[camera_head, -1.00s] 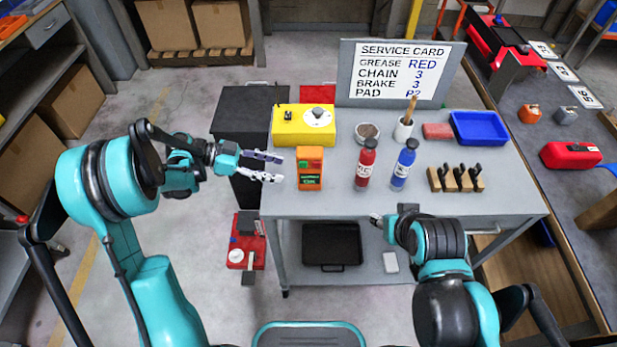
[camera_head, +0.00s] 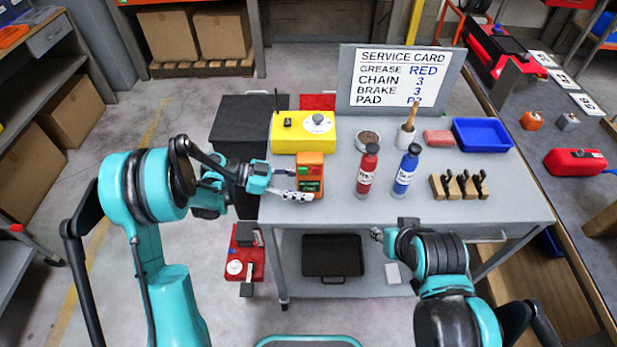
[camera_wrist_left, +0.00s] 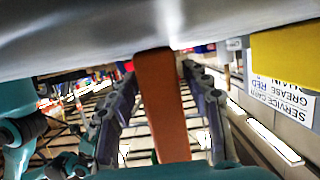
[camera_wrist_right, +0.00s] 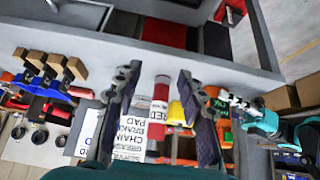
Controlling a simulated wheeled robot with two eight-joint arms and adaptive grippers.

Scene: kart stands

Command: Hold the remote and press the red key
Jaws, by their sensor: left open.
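The orange remote (camera_head: 311,161) stands upright near the left front of the grey table, with a dark panel of green lettering on its front. Its red key cannot be made out clearly. My left gripper (camera_head: 292,184) is open, with its fingers on either side of the remote. In the left wrist view the remote (camera_wrist_left: 165,105) shows as a plain orange side between the two fingers (camera_wrist_left: 160,70), with gaps beside it. My right gripper (camera_wrist_right: 157,75) is open and empty in the right wrist view. In the head view it is low, before the table's front edge.
A yellow box (camera_head: 290,135) with a knob stands behind the remote. A red bottle (camera_head: 366,172) and a blue bottle (camera_head: 406,170) stand to its right, then a wooden rack (camera_head: 458,186). A service card board (camera_head: 400,77) stands at the back. The table's front strip is clear.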

